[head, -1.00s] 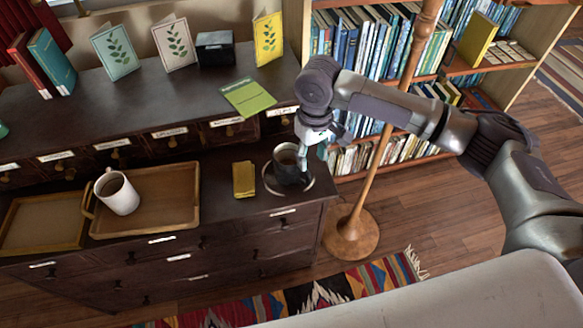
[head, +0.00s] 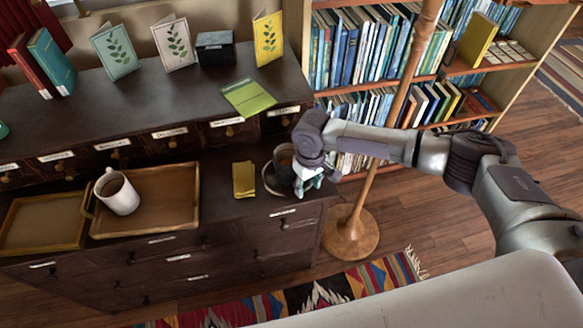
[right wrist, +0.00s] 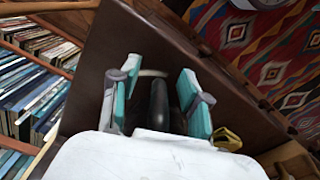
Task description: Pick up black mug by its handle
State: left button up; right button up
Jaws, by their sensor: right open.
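The black mug (head: 281,160) stands near the right end of the dark cabinet's lower top, on a pale-rimmed round base. My right gripper (head: 310,184) is at the mug's near right side and partly hides it. In the right wrist view, the teal fingers of the right gripper (right wrist: 158,98) are apart. A dark upright shape, likely the handle of the black mug (right wrist: 158,102), shows between them. I cannot tell whether either finger touches it. My left gripper is not in view.
A yellow packet (head: 244,179) lies left of the mug. A wooden tray (head: 180,215) holding a white mug (head: 118,193) is further left. A wooden pole with a round foot (head: 350,235) stands close to the right. A bookshelf (head: 480,75) is behind.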

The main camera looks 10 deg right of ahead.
grip_shut()
jog(key=shift+r, duration=0.15)
dwell(0.6)
